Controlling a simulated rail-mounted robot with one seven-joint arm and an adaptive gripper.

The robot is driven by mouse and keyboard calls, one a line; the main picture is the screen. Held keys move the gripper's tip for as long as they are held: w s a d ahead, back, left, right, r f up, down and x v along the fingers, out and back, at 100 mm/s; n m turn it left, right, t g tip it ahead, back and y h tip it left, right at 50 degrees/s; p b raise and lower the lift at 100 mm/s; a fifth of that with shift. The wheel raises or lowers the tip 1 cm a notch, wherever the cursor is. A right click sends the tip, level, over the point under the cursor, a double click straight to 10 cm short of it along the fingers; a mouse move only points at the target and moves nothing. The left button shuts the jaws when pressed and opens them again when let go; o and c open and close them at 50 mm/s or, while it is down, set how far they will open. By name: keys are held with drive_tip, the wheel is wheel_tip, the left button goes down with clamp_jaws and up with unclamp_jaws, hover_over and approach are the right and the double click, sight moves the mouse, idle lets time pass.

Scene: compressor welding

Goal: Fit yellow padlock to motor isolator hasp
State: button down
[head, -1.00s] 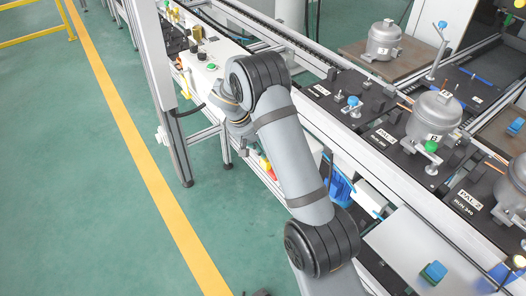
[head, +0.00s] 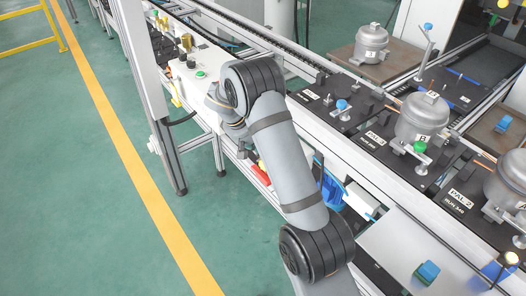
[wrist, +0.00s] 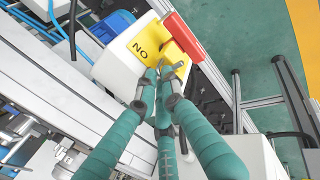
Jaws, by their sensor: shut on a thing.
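In the wrist view, the teal fingers of my gripper (wrist: 165,80) are closed together at the front of the white motor isolator box (wrist: 118,52). The box has a yellow plate (wrist: 141,49) marked "NO" and a red handle (wrist: 183,36). The yellow padlock (wrist: 178,67) is at the fingertips, mostly covered by them and hard to part from the yellow plate. I cannot tell whether its shackle is through the hasp.
A blue motor (wrist: 110,25) and a blue cable lie beside the box. A frame post (head: 150,95) stands left of my arm. Compressors (head: 420,117) sit on pallets along the line at right. The green floor (head: 80,200) at left is clear.

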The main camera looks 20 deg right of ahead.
drive_tip(key=shift+s+a+f, duration=0.35)
drive_tip(key=shift+a+f, duration=0.1)
drive_tip(key=shift+f, duration=0.25)
drive_tip(key=c, duration=2)
unclamp_jaws()
drive_tip(key=shift+a+n, duration=0.2)
drive_tip(key=shift+n, duration=0.1)
drive_tip(key=shift+o, duration=0.9)
drive_tip(key=shift+w+f, duration=0.35)
drive_tip(key=shift+w, duration=0.15)
drive_tip(key=shift+s+d+r, duration=0.15)
drive_tip(key=shift+d+r, duration=0.05)
drive_tip(key=shift+r, duration=0.1)
drive_tip(key=v, duration=1.2)
